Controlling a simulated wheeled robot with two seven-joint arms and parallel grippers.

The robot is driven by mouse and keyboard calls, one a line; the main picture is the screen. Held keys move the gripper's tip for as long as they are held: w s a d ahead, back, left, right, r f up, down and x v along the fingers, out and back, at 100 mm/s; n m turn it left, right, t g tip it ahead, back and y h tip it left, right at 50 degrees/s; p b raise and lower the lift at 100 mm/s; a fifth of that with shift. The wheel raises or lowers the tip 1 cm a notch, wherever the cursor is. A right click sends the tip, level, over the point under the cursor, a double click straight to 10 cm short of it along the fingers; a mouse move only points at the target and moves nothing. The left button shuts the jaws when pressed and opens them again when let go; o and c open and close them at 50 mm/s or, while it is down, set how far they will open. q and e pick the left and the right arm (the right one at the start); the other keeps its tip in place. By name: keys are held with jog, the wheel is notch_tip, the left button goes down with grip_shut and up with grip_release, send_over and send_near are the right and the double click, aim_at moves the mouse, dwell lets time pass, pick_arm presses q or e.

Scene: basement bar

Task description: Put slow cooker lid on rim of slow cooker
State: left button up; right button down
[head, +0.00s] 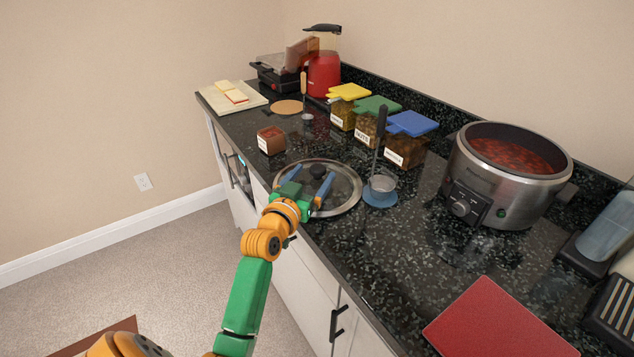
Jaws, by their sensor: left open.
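The slow cooker lid (345,190), a round glass lid with a metal rim and a dark knob (317,170), lies on the dark counter near its front edge. My left gripper (314,171) is over the lid, open, its two blue fingers on either side of the knob; I cannot tell whether they touch it. The slow cooker (479,190) stands uncovered at the right of the counter, silver with a dark rim, a dial at the front and red chunky food inside. My right gripper is not in view.
A ladle stands on a blue coaster (380,198) right of the lid, between it and the cooker. Jars with yellow, green and blue tops (412,123) stand behind. A small labelled box (271,140) is left of the lid. A red board (497,325) lies at the front right.

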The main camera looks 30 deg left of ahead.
pick_arm(q)
jog(key=shift+w, duration=0.4)
grip_shut()
